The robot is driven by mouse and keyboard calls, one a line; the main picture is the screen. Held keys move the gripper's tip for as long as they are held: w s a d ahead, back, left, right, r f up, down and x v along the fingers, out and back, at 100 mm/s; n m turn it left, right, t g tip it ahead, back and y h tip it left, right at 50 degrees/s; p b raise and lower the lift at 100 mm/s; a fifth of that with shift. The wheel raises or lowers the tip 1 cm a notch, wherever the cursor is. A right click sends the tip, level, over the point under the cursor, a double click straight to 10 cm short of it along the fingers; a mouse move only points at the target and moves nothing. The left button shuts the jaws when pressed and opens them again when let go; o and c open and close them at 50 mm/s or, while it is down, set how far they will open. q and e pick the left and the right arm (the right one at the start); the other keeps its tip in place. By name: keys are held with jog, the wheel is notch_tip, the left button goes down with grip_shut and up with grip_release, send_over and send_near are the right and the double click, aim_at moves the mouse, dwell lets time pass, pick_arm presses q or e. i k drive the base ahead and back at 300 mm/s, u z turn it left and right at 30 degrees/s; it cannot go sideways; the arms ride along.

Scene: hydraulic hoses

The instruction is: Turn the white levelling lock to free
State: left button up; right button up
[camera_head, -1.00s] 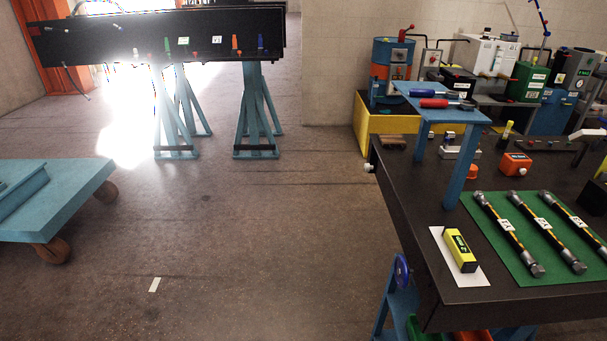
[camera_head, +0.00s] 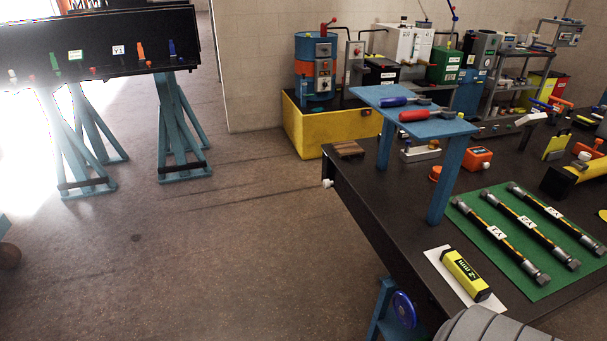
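A small white knob (camera_head: 327,183) sticks out at the left corner of the dark workbench (camera_head: 360,215). A small white piece (camera_head: 12,75) also shows on the black beam (camera_head: 110,45) at the far left. I cannot tell from the picture which is the levelling lock, nor how either one is turned. Neither of my grippers is in view. A grey ribbed part shows at the bottom right edge; I cannot tell what it is.
Three hoses (camera_head: 528,223) lie on a green mat (camera_head: 489,212) on the bench. A yellow block (camera_head: 465,275) lies nearby. A blue stand (camera_head: 437,124) holds two screwdrivers. A yellow tub (camera_head: 310,128) stands behind. Open floor (camera_head: 200,260) lies left of the bench.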

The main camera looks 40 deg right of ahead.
aim_at(328, 184)
jog(key=z, duration=0.3)
jog(key=i, duration=0.95)
jog(key=z, duration=0.65)
